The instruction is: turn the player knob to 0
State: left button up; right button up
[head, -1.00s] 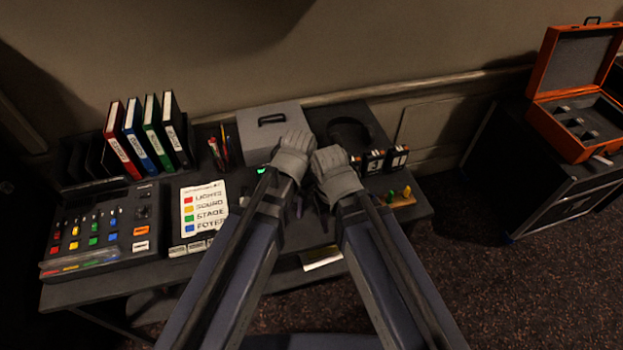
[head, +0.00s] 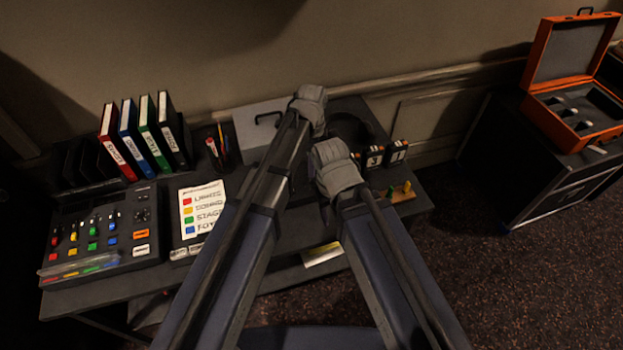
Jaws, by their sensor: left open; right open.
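I cannot make out the player or its knob; my arms cover the middle of the desk (head: 215,260). My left gripper (head: 312,95) is open, over the back of the desk by the right end of the grey box. My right gripper (head: 325,152) is open, lower and slightly right of the left one, above the middle of the desk. The grey gripper bodies hide their fingertips and what lies beneath. I see nothing held in either.
A mixing console (head: 125,250) and label card (head: 187,236) are at left. Behind them stand several binders (head: 147,130) and a pen cup (head: 213,152). A grey box (head: 252,115) sits at the back. Small number blocks (head: 375,158) are at right; an orange case (head: 560,125) stands beyond.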

aim_at(312, 182)
pick_arm(q)
jog(key=f+b, duration=0.6)
jog(key=f, duration=0.1)
jog(key=shift+s, duration=0.2)
grip_shut()
dwell(0.5)
